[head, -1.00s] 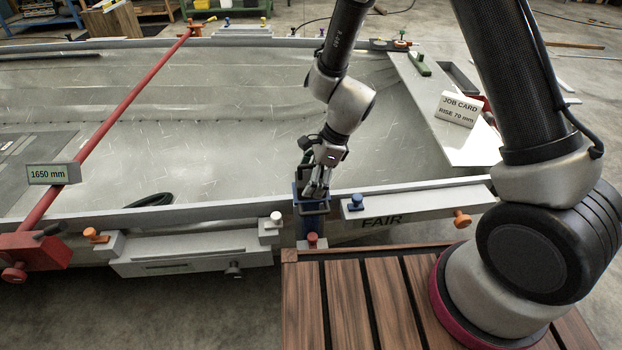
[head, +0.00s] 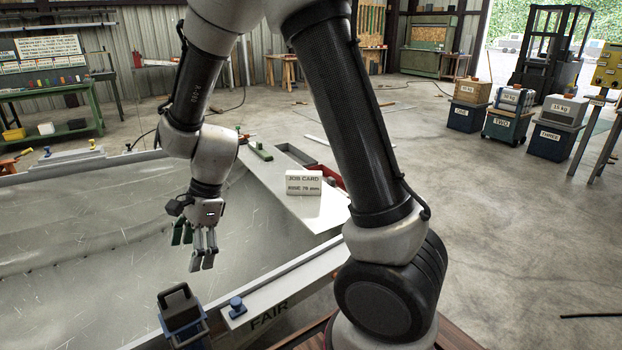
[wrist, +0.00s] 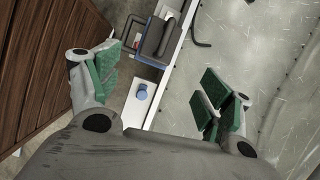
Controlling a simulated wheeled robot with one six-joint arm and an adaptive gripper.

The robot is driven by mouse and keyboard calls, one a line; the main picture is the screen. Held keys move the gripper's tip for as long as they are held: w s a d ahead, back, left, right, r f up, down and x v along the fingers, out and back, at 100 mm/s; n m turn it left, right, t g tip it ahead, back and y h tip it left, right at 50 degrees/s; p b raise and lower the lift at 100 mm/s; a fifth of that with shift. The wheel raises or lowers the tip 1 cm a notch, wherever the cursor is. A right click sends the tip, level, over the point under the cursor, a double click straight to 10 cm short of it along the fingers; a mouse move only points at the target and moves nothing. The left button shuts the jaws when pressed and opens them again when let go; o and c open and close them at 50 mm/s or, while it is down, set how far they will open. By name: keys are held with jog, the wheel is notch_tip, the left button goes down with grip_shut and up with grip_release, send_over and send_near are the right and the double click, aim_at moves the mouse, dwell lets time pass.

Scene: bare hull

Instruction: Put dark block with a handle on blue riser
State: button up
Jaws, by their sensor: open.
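The dark block with a handle (head: 178,306) stands upright at the hull's near edge in the head view, low in the picture. It also shows at the top of the wrist view (wrist: 155,38). Blue parts, seemingly the blue riser (head: 188,331), show directly beneath it, and the block appears to rest on them. The picture's lower edge and the block hide much of the riser. My gripper (head: 203,262) is open and empty, raised above the hull and apart from the block. In the wrist view my gripper (wrist: 163,85) has its green-padded fingers spread wide.
A grey FAIR bar with a blue knob (head: 237,307) lies right of the block on the hull edge. The job card (head: 304,183) stands on a pale plate. Labelled carts (head: 508,112) and a forklift (head: 551,45) stand far right. The floor between is clear.

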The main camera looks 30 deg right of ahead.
jog(key=s+d+r+n+t+h, duration=0.1)
jog(key=s+d+r+n, duration=0.2)
jog(key=d+r+n, duration=0.3)
jog(key=s+d+r+n+t, duration=0.1)
jog(key=s+d+r+n, duration=0.2)
jog(key=d+r, duration=0.6)
jog(key=s+d+r+n+t+h, duration=0.1)
jog(key=s+d+r+n, duration=0.1)
jog(key=s+d, duration=0.3)
jog(key=s+d+r+n+t+h, duration=0.1)
jog(key=s+d+r+n+h, duration=0.1)
jog(key=s+d+n, duration=0.3)
jog(key=shift+s+d+r, duration=0.65)
jog(key=shift+s+d, duration=0.05)
jog(key=shift+d, duration=0.15)
